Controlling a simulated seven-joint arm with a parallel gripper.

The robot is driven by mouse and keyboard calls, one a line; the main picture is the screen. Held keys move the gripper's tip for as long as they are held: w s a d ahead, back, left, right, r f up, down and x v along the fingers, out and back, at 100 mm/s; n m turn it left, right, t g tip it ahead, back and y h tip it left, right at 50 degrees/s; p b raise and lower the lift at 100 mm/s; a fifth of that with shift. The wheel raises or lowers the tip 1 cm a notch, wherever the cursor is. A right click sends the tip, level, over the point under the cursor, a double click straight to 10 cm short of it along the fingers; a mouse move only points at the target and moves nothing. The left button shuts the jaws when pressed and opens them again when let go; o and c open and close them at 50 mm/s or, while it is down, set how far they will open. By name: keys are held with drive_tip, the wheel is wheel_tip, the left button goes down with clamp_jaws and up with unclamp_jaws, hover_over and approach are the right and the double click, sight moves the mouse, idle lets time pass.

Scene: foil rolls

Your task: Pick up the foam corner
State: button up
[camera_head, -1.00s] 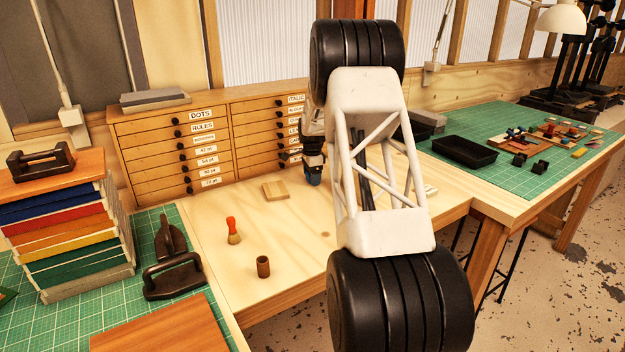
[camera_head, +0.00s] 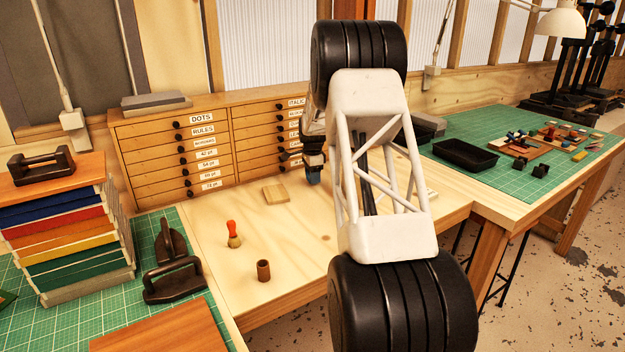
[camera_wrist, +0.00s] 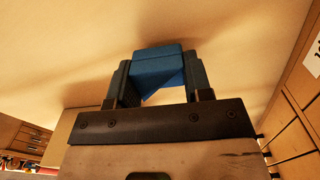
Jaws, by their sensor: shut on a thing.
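The foam corner (camera_wrist: 158,72) is a blue angled block in the wrist view. My gripper (camera_wrist: 157,82) is shut on it, with one dark finger against each side. In the head view my gripper (camera_head: 314,172) shows small, upright over the pale bench by the drawer cabinet, and my arm hides most of what is near it. The foam corner cannot be made out clearly there. I cannot tell for sure whether it touches the bench top or hangs just above it.
A small wooden block (camera_head: 275,193) lies left of my gripper. A red-handled brush (camera_head: 233,234) and a brown cup (camera_head: 263,270) stand nearer the front. The drawer cabinet (camera_head: 205,150) closes off the back. A black tray (camera_head: 465,154) sits on the right-hand mat.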

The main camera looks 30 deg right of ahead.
wheel_tip(320, 180, up, 2)
drive_tip(key=shift+r, duration=0.1)
drive_tip(key=s+a, duration=0.2)
drive_tip(key=s, duration=0.2)
drive_tip(key=s+a, duration=0.2)
drive_tip(key=s, duration=0.3)
drive_tip(key=s+a+r, duration=0.1)
drive_tip(key=s+a, duration=0.1)
drive_tip(key=s, duration=0.3)
drive_tip(key=shift+s+a+r, duration=0.1)
drive_tip(key=shift+s+a, duration=0.15)
drive_tip(key=shift+a, duration=0.15)
idle(0.8)
